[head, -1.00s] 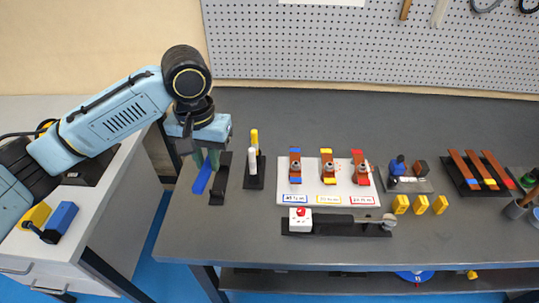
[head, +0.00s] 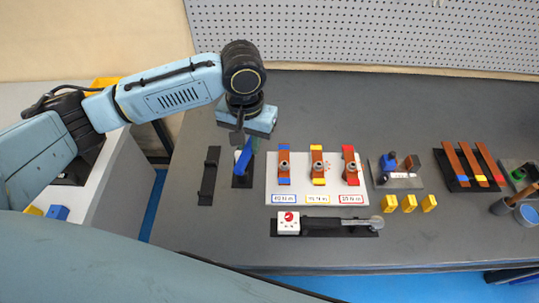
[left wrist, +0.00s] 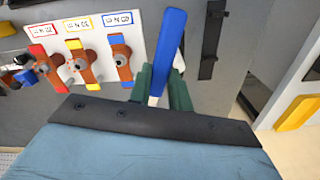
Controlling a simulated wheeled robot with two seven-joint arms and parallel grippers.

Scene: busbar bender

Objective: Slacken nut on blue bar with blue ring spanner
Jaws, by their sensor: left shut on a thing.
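My left gripper (head: 246,146) is shut on the blue ring spanner (head: 243,161), held by its blue handle above the table, left of the white board. The handle (left wrist: 168,48) stands out between the green fingers (left wrist: 162,88) in the left wrist view; its ring end cannot be made out. The blue bar (head: 284,180), copper-coloured with blue ends, is leftmost on the board, with a grey nut (head: 284,166) on it. The bar also shows in the left wrist view (left wrist: 119,60), left of the spanner and apart from it. My right gripper is out of view.
Yellow-ended (head: 317,181) and red-ended (head: 351,180) bars share the white board (head: 300,187). An empty black rack (head: 209,176) lies left; a small black stand (head: 241,182) is partly hidden under my gripper. A red-and-white box with a black tool (head: 320,225) lies in front.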

